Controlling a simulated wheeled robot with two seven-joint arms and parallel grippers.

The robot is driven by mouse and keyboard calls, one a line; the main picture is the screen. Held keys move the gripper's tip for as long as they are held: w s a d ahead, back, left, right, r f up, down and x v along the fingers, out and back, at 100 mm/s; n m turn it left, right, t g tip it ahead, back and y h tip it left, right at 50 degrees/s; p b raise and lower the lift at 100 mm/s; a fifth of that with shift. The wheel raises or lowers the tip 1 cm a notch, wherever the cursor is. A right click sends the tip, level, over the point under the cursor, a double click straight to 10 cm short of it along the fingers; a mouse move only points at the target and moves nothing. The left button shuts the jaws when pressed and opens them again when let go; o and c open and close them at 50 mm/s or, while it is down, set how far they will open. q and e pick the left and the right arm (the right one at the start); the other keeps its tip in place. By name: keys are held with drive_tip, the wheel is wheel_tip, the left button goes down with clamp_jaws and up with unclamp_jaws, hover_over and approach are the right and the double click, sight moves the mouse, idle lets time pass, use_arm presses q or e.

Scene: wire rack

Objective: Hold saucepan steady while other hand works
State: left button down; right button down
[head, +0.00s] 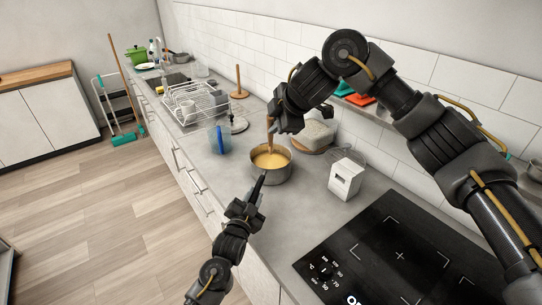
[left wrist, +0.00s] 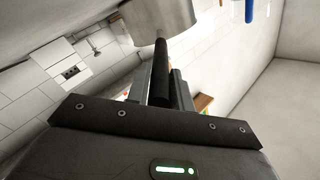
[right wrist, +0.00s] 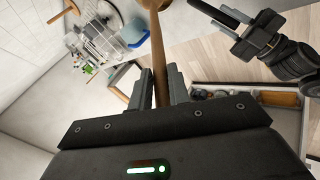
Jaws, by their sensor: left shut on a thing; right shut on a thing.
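A grey metal saucepan (head: 271,176) with yellow-orange contents stands upright on the grey counter in the head view. My left gripper (head: 254,197) is shut on the handle, below the pan in the head view. My right gripper (head: 272,126) is above the pan, shut on a wooden utensil (right wrist: 158,62). The utensil (head: 270,143) reaches down into the contents, which hide its lower end.
A white carton (head: 345,179) stands right of the pan, with a black cooktop (head: 405,245) nearer me. A blue item (head: 219,140) and the wire dish rack (head: 207,103) are to the left.

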use_arm(q)
drive_tip(key=c, duration=1.1)
unclamp_jaws()
drive_tip(key=shift+c, duration=0.2)
drive_tip(key=v, duration=1.2)
